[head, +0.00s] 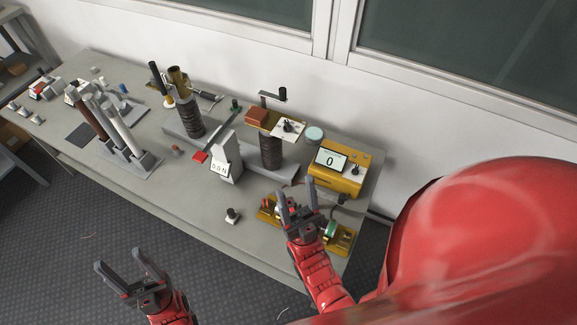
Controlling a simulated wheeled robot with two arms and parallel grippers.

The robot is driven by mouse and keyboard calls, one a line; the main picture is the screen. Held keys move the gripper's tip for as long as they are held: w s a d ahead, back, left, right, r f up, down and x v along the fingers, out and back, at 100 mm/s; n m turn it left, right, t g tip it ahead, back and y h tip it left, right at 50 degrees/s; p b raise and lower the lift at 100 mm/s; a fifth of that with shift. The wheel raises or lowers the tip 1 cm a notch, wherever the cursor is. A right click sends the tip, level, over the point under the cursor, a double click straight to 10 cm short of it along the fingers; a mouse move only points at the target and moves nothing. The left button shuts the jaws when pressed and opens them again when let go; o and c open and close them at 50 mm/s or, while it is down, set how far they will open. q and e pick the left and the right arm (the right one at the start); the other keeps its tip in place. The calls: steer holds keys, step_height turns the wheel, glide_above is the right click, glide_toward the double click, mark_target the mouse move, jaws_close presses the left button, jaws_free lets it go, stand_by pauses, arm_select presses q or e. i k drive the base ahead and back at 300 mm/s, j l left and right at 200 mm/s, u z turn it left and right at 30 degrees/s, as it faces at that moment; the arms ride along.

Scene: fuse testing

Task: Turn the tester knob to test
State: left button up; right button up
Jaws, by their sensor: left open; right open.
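The yellow tester (333,185) stands at the right end of the table, its screen (331,160) reading 0. A small black knob (356,170) sits on its top face, right of the screen; its pointing direction is too small to tell. My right gripper (294,191) is open, in front and to the left of the tester, over a yellow fixture (341,240) that it partly hides. It is apart from the knob. My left gripper (120,259) is open and empty at the lower left, in front of the table edge.
A white panel with another black knob (288,126) tops a dark ribbed column left of the tester. A sign reading 0.0 N (221,168) stands mid-table. A small grey-and-black piece (233,215) lies near the front edge. The table's front middle (170,195) is clear.

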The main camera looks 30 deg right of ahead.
mark_target(355, 171)
steer(key=z, duration=1.25)
